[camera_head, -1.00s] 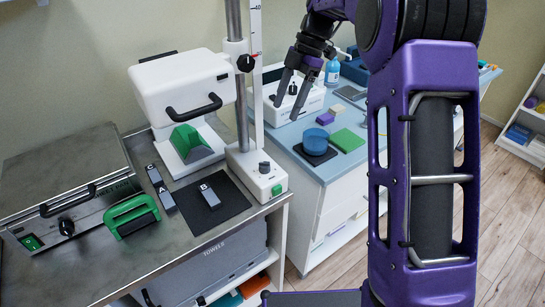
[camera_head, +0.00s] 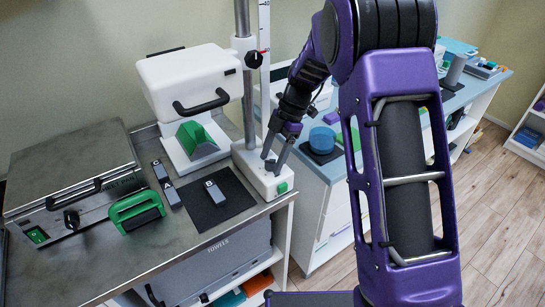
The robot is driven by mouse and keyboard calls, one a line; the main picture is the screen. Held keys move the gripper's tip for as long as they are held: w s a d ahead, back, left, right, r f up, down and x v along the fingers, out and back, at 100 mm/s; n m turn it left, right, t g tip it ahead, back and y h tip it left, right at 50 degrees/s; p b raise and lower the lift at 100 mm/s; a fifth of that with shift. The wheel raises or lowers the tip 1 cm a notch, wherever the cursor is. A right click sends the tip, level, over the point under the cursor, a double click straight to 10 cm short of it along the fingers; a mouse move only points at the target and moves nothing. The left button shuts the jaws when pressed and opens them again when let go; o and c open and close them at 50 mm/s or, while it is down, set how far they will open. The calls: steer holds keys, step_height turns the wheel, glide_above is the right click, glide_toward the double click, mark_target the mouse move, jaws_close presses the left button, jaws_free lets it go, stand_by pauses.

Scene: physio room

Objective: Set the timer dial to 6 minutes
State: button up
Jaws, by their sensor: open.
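A white box (camera_head: 256,181) at the foot of the metal column has a green button (camera_head: 282,187) on its front right and a small grey dial on top. My gripper (camera_head: 272,161) points down at this dial, with its two fingers apart and their tips close around it. The fingers largely hide the dial, and I cannot tell whether they touch it. No minute marks or pointer setting can be read. A black knob (camera_head: 71,219) is on the front of the grey press at the left, beside a lit green switch (camera_head: 37,235).
The metal column (camera_head: 248,95) with a black clamp knob rises behind the box. A white machine (camera_head: 190,75) with a black handle stands left of it. A black mat (camera_head: 204,216) with a grey block marked B lies in front. A blue round tub (camera_head: 321,139) is to the right.

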steer(key=shift+c, duration=0.3)
jaws_close()
